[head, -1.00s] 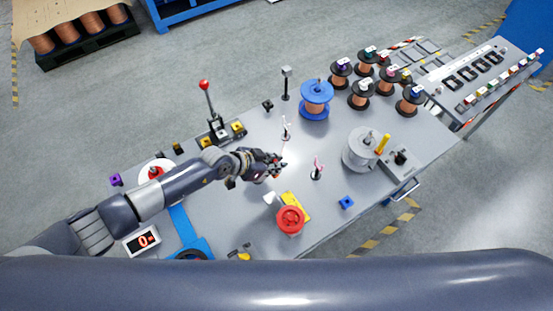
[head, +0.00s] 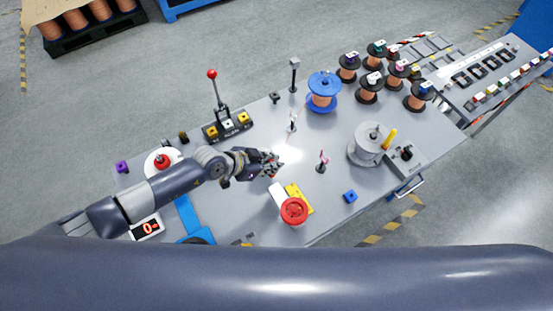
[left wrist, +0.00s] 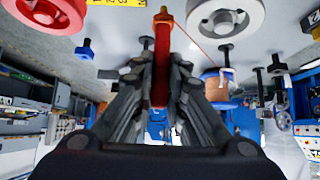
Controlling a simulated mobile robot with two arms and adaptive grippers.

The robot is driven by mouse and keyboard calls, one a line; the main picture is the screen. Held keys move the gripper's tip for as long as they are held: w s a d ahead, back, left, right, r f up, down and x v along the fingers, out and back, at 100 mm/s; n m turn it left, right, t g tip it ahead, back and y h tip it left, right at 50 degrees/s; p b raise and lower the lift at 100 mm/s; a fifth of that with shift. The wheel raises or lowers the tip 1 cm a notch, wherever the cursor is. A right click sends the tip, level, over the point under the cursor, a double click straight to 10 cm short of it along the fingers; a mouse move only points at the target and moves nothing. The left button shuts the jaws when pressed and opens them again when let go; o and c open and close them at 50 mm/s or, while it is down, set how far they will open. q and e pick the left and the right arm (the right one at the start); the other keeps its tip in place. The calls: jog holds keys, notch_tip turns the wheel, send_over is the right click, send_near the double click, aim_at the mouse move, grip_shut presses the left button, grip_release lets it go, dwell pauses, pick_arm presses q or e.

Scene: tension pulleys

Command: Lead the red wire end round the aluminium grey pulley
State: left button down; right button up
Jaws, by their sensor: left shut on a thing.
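My left gripper (head: 277,165) is over the middle of the table, left of a small pink-topped post (head: 322,161). In the left wrist view the gripper (left wrist: 160,62) is shut on the red wire end (left wrist: 161,50). A thin red wire runs off to the right there. In the head view the thin line leads up toward a small pale post (head: 292,122). A light grey wheel (head: 362,153), which looks like the aluminium grey pulley, stands right of the gripper, apart from it. I cannot see the wire around it. My right gripper is not in view.
A red wheel (head: 294,211) and a yellow plate (head: 302,197) stand below the gripper. A blue-flanged copper spool (head: 323,92) is at the back, several dark spools to its right. A blue block (head: 350,196) lies near the front edge.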

pick_arm(q)
jog(key=shift+s+a, duration=0.15)
jog(key=shift+a, duration=0.1)
jog(key=a, duration=0.2)
jog(key=shift+s+a, duration=0.3)
jog(key=shift+s, duration=0.05)
jog(key=shift+w+a, duration=0.2)
jog(key=shift+a, duration=1.2)
